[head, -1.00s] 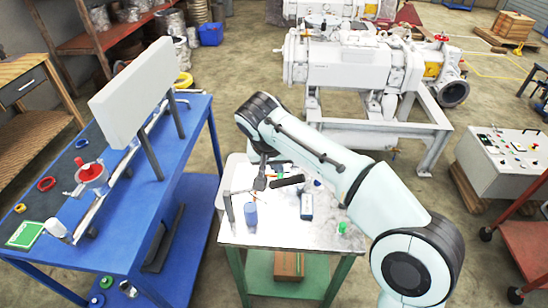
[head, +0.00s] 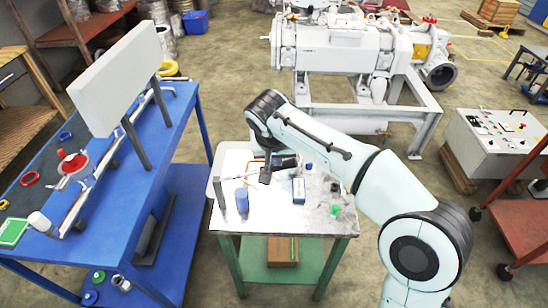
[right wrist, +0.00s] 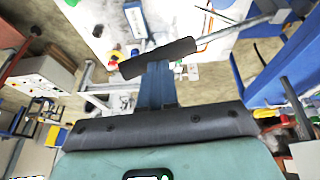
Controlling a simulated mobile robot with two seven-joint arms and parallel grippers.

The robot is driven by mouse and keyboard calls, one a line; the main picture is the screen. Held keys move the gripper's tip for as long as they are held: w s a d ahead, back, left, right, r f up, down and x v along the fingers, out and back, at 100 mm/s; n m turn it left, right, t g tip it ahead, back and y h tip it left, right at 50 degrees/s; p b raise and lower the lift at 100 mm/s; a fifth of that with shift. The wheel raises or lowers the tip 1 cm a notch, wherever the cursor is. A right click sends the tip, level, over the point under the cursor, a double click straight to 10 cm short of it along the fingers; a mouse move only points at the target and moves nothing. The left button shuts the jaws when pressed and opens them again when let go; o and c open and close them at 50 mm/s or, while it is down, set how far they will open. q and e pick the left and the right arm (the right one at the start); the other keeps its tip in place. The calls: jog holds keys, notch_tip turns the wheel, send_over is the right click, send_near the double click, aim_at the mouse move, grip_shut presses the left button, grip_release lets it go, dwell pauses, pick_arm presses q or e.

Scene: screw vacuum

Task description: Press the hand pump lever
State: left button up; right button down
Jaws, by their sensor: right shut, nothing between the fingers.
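The hand pump lever is a thin metal rod with a dark grip (head: 285,160), over the small metal-topped table. In the right wrist view the dark grip (right wrist: 158,58) lies across the picture, with the rod running up to the right. My right gripper (head: 266,176) is shut and empty, close beside the grip. In the wrist view its shut fingers (right wrist: 157,85) reach up to the grip and overlap it; whether they touch cannot be told. The pump body is hard to make out. My left gripper is not in view.
The small table (head: 225,218) also holds a blue cylinder (head: 241,198), a blue-and-white box (head: 299,190) and a green piece (head: 335,209). A blue workbench (head: 150,150) stands to the left, a large white vacuum pump (head: 335,45) behind. A control console (head: 495,140) is at right.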

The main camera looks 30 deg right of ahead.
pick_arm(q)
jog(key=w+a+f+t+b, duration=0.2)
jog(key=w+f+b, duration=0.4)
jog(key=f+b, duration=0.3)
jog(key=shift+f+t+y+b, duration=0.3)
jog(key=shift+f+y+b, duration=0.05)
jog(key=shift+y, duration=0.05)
pick_arm(e)
notch_tip(320, 180, down, 10)
jog(key=s+d+m+t+y, duration=0.1)
jog(key=s+d+t+y, duration=0.1)
jog(key=d+y, duration=0.1)
jog(key=shift+y, duration=0.3)
jog(key=shift+f, duration=0.15)
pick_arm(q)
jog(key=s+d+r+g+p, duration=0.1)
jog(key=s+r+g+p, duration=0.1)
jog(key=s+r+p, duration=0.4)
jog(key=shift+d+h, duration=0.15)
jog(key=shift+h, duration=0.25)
pick_arm(e)
jog(key=v, duration=1.4)
jog(key=shift+w+r+t, duration=0.2)
jog(key=shift+r+t, duration=0.1)
jog(key=shift+r, duration=0.1)
jog(key=shift+d, duration=0.1)
